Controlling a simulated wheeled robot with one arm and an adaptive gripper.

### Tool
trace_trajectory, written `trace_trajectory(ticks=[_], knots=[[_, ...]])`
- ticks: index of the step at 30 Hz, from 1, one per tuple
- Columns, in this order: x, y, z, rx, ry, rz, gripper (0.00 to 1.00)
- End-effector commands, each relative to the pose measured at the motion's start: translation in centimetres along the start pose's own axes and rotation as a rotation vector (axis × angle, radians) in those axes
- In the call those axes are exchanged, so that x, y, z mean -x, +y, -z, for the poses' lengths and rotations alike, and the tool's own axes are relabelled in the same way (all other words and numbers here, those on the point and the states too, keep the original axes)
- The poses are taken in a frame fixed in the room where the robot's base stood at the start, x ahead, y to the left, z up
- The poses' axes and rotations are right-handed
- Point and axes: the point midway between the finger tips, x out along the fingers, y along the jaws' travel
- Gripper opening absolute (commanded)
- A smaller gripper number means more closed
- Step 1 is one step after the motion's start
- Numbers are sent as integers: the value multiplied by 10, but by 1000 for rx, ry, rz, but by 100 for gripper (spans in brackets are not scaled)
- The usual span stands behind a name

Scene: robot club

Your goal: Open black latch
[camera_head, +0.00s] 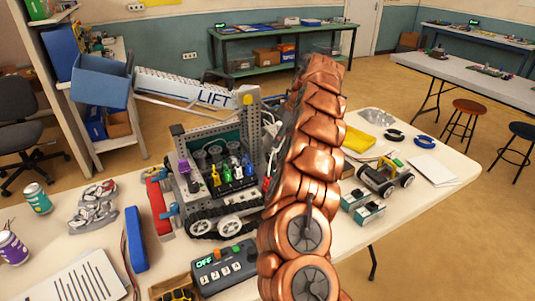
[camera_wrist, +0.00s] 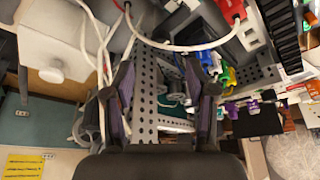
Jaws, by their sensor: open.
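A tracked machine (camera_head: 225,210) stands on the table in the head view, left of my copper arm. Its panel carries a row of small coloured latches, among them a purple one (camera_head: 184,167), a yellow one (camera_head: 215,176) and a blue one (camera_head: 249,168). A dark shape among them may be the black latch; I cannot tell for sure. My gripper (camera_wrist: 165,103) is open in the wrist view, its two fingers on either side of a perforated metal beam (camera_wrist: 146,85). Nothing is clearly held. My arm hides the gripper in the head view.
White cables (camera_wrist: 185,46) loop close to the fingers. On the table are a control box (camera_head: 224,268) reading OFF, a blue bar (camera_head: 135,238), cans at the left (camera_head: 37,198) and a small wheeled vehicle (camera_head: 385,177) at the right.

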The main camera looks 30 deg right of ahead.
Motion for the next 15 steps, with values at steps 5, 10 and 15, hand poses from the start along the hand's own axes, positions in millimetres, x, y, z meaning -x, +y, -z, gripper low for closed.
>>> trace_trajectory(ticks=[5, 10, 15], knots=[[-13, -2, 2, 2, 0, 4, 56], [-36, -3, 3, 2, -2, 7, 56], [-59, -2, 2, -1, -1, 4, 56]])
